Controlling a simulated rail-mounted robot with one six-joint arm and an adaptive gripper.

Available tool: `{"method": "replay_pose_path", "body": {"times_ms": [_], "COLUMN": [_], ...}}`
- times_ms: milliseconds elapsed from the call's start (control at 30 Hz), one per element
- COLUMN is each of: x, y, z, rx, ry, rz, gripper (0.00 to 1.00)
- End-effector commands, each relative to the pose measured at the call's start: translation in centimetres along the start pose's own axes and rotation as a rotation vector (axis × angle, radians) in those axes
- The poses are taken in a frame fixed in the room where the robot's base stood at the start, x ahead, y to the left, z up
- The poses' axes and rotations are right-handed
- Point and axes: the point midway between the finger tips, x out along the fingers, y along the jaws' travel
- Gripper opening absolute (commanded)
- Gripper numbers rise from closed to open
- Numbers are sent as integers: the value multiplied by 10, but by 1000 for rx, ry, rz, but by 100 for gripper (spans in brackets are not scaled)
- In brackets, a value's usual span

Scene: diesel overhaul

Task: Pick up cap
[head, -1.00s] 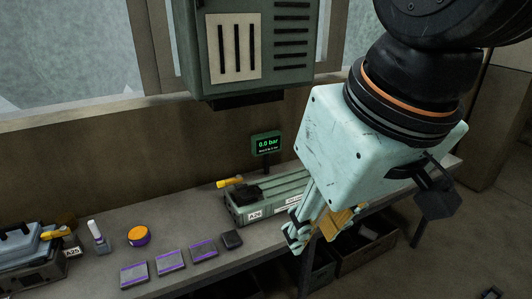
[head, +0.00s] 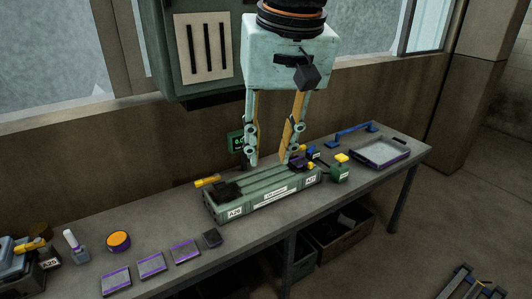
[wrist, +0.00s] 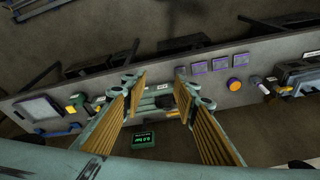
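No part is labelled as the cap, so I cannot tell for sure which one it is. A round orange piece with a dark purple rim (head: 118,241) lies on the left half of the bench; it also shows in the wrist view (wrist: 237,86). A small green container with a yellow top (head: 341,160) stands right of the long green fixture (head: 260,196). My gripper (head: 269,161) is open and empty above the back of the fixture. Its fingers are wide apart in the wrist view (wrist: 158,82), with the fixture showing between them.
Purple-striped blocks (head: 151,263) and a dark block (head: 212,237) lie along the bench's front edge. A pressure display (head: 237,141) stands behind the fixture. A shallow tray (head: 381,153) and a blue handle (head: 352,133) lie at right. A wall cabinet (head: 205,50) hangs behind.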

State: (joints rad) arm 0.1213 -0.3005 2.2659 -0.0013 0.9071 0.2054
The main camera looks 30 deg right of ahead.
Motion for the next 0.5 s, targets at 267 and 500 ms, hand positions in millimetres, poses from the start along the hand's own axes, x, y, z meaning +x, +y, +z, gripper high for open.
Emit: {"method": "replay_pose_path", "body": {"times_ms": [267, 500], "x": [8, 22], "y": [8, 19], "z": [-60, -108], "rx": [115, 213], "ry": [-24, -44], "rz": [18, 33], "gripper": [27, 27]}}
